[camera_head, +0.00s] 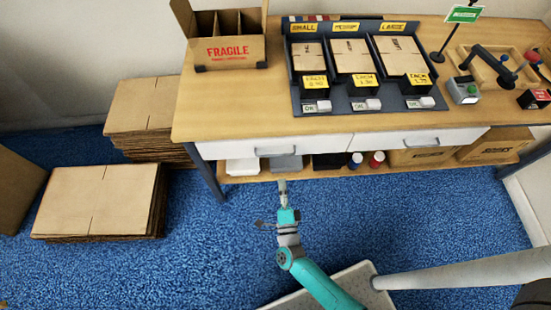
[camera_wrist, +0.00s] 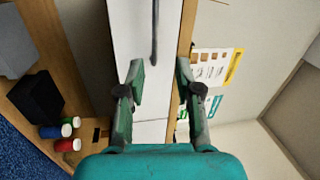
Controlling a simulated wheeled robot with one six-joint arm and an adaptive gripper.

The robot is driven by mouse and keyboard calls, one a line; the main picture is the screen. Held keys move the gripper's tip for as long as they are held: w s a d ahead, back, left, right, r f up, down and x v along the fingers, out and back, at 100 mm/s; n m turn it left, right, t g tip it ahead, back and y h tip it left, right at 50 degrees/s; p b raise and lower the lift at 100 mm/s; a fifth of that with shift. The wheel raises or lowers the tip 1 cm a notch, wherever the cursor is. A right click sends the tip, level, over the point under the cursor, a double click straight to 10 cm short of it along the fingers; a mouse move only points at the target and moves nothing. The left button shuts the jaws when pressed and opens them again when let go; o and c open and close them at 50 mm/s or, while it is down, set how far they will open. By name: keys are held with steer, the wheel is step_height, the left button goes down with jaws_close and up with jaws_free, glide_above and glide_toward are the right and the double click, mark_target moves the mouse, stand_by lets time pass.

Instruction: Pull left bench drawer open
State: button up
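The left bench drawer (camera_head: 250,145) has a white front and looks closed under the bench top. Its grey bar handle (camera_head: 275,151) runs along the front. In the wrist view, which is turned on its side, the white drawer front (camera_wrist: 132,35) fills the upper middle, with the dark handle (camera_wrist: 155,30) beyond the fingertips. My gripper (camera_head: 283,184) is just below and in front of the handle in the head view. In the wrist view my gripper (camera_wrist: 160,72) has its fingers apart, with nothing between them. The handle's far end is cut off there.
The wooden bench (camera_head: 220,110) carries a FRAGILE carton (camera_head: 232,50) and a label rack (camera_head: 355,65). A right drawer (camera_head: 390,143) is beside the left one. A lower shelf (camera_head: 310,172) holds boxes and coloured cans. Cardboard stacks (camera_head: 100,200) lie on the blue floor at left.

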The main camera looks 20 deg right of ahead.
mark_target(276, 155)
steer(key=shift+m+h, duration=0.3)
steer(key=shift+m, duration=0.5)
steer(key=x, duration=0.4)
steer(key=a+x, duration=0.1)
steer(key=x, duration=0.3)
steer(key=f+x, duration=0.1)
steer(key=x, duration=0.3)
steer(key=shift+w+a, duration=0.15)
steer(key=shift+w, duration=0.3)
jaws_close()
